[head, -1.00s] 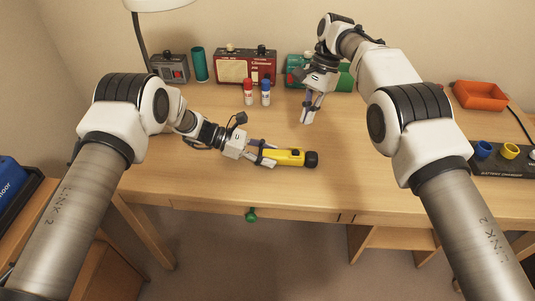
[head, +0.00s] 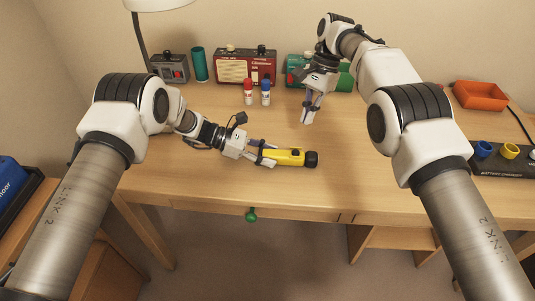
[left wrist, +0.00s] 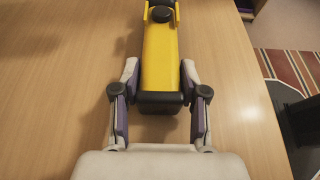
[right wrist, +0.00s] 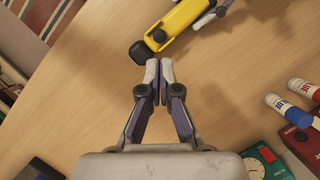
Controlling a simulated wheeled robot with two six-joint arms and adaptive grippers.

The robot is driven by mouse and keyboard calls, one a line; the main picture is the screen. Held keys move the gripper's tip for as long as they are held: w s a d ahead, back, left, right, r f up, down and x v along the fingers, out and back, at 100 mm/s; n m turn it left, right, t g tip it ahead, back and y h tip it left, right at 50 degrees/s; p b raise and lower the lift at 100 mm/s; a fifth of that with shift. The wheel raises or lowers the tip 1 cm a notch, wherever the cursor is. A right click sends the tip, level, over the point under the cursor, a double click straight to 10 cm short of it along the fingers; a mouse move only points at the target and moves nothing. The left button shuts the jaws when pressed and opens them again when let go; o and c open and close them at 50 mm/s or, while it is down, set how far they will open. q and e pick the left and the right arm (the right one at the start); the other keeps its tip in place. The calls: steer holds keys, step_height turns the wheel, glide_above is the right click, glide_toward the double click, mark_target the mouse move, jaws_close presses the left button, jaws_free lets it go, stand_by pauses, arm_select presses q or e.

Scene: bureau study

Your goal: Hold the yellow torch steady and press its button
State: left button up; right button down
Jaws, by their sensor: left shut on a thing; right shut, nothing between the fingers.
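The yellow torch (head: 288,157) lies along the desk, its black head (head: 311,159) pointing right in the head view. My left gripper (head: 268,157) is shut on its tail end; the left wrist view shows a finger on each side of the yellow body (left wrist: 160,60). A round black button (left wrist: 161,14) shows on top of the body. The torch (right wrist: 185,25) and its button (right wrist: 159,36) also show in the right wrist view. My right gripper (head: 306,120) is shut and empty above the desk, behind the torch; its fingertips (right wrist: 160,70) are apart from the torch.
An orange tray (head: 480,96) and a battery charger (head: 500,168) are at right. Desk around the torch is clear.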

steer(key=r+m+t+y, duration=0.2)
steer(key=m+t+y, duration=0.15)
steer(key=y, duration=0.35)
glide_above(298, 153)
steer(key=w+a, duration=0.1)
steer(key=a, duration=0.2)
steer(key=d+f, duration=0.1)
steer(key=f, duration=0.2)
steer(key=d+f+m+t, duration=0.1)
steer(key=f, duration=0.2)
steer(key=s+d+f+t, duration=0.1)
steer(key=f, duration=0.2)
steer(key=shift+f+t+h, duration=0.2)
steer(key=shift+t+h, duration=0.05)
steer(key=shift+h, duration=0.05)
stand_by(0.6)
